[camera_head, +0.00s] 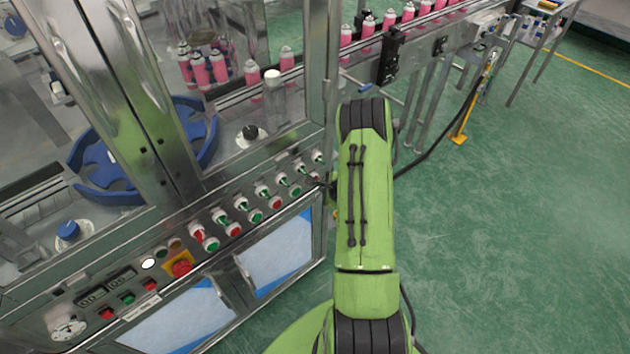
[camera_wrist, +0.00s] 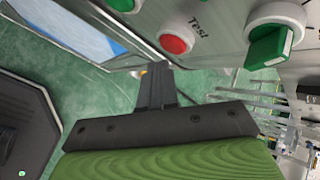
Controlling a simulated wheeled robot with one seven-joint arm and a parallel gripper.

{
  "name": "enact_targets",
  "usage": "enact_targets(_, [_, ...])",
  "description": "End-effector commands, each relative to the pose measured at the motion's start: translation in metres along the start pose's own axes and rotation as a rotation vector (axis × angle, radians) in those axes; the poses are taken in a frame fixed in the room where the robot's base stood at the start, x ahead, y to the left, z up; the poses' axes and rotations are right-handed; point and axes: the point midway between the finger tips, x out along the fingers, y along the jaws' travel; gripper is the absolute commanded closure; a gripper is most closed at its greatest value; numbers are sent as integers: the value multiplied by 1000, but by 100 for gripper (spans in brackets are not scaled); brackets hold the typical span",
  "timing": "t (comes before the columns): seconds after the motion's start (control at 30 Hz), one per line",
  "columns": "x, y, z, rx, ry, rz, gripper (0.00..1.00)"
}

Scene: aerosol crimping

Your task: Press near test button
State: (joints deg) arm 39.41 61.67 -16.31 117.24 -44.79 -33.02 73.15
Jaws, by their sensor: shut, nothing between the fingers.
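In the wrist view, a red round button (camera_wrist: 176,38) with a white ring sits on the metal panel, with the word "Test" printed beside it. My gripper (camera_wrist: 157,72) is shut and empty. Its fingertips point toward the panel, just below the red button in the picture and seemingly apart from it. A green selector knob (camera_wrist: 270,47) in a white ring is to the right of the label. In the head view my arm ends at the right end of the control panel (camera_head: 205,205), and the gripper is mostly hidden there.
The panel carries several red and green buttons and knobs, plus a red emergency stop (camera_head: 181,268) on yellow. Glass doors with metal frames rise behind it. A conveyor with pink cans (camera_head: 368,27) runs to the upper right. Green floor (camera_head: 510,220) is open at right.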

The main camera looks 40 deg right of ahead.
Motion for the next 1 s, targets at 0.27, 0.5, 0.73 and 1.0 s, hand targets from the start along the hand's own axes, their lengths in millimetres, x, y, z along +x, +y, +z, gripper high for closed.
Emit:
enact_targets(0.27, [6,-4,4,-1,0,0,100])
enact_targets(0.5, [6,-4,4,0,0,0,100])
enact_targets(0.73, [7,-6,6,-1,-1,0,100])
enact_targets(1.0, [10,-7,8,-1,-2,0,100])
